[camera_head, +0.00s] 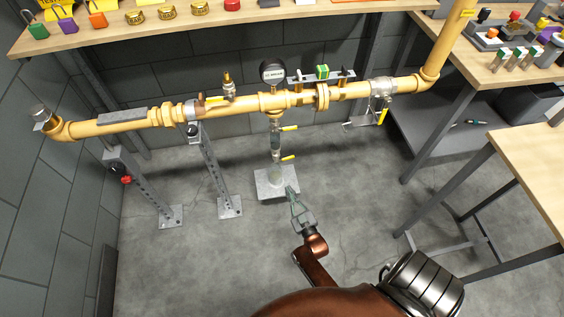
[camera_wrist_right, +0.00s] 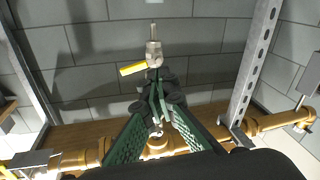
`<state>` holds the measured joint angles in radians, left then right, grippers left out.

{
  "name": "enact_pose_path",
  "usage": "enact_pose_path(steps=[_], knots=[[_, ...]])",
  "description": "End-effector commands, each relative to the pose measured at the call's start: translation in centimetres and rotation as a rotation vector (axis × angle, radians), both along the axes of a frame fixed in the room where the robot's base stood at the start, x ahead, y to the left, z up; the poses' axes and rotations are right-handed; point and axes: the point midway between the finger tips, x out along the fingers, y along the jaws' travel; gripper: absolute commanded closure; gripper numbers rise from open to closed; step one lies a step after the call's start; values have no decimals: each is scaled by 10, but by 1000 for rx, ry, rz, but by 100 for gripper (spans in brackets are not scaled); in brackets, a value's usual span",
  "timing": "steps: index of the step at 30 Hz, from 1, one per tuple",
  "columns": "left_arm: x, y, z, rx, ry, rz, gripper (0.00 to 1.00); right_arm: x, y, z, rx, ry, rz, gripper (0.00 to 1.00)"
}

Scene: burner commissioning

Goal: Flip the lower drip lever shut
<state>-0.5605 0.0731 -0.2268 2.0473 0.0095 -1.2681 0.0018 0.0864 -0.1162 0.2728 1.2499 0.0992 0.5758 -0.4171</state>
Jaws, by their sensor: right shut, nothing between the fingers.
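The drip leg (camera_head: 275,142) hangs vertically below the yellow gas pipe, under the round gauge. It carries two yellow levers: the upper drip lever (camera_head: 290,128) and the lower drip lever (camera_head: 288,158), both sticking out to the right, across the leg. My right gripper (camera_head: 291,191) is shut and empty, below the lower lever and beside the leg's foot. In the right wrist view my shut fingers (camera_wrist_right: 157,88) overlap a valve with a yellow lever (camera_wrist_right: 132,68); I cannot tell which lever, or whether they touch. My left gripper is out of view.
The yellow pipe (camera_head: 345,91) runs across on steel stands (camera_head: 215,165). A grey base plate (camera_head: 264,190) lies under the drip leg. A wooden bench (camera_head: 135,28) stands behind, and tables (camera_head: 538,150) are at right. The floor around the leg is open.

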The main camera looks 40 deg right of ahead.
Motion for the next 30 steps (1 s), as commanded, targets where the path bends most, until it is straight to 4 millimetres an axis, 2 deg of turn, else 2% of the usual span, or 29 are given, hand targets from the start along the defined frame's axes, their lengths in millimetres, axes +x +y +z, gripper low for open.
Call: enact_pose_path(steps=[1, 3, 6, 9, 14, 20, 27, 30], knots=[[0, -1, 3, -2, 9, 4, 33, 5, -9, 4, -23, -54, -31, 100], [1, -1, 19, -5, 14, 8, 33, 9, -20, 25, -58, -128, -71, 100], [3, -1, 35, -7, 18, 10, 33, 11, -30, 47, -92, -197, -111, 100], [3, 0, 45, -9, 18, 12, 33, 12, -35, 59, -108, -232, -130, 100], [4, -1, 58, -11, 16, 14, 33, 22, -41, 68, -113, -242, -134, 100], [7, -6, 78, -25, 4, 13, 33, 54, -56, 78, -114, -241, -132, 100], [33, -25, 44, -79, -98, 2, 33, 97, -76, 92, -112, -239, -132, 100], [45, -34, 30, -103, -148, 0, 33, 95, -80, 79, -110, -231, -133, 100]])
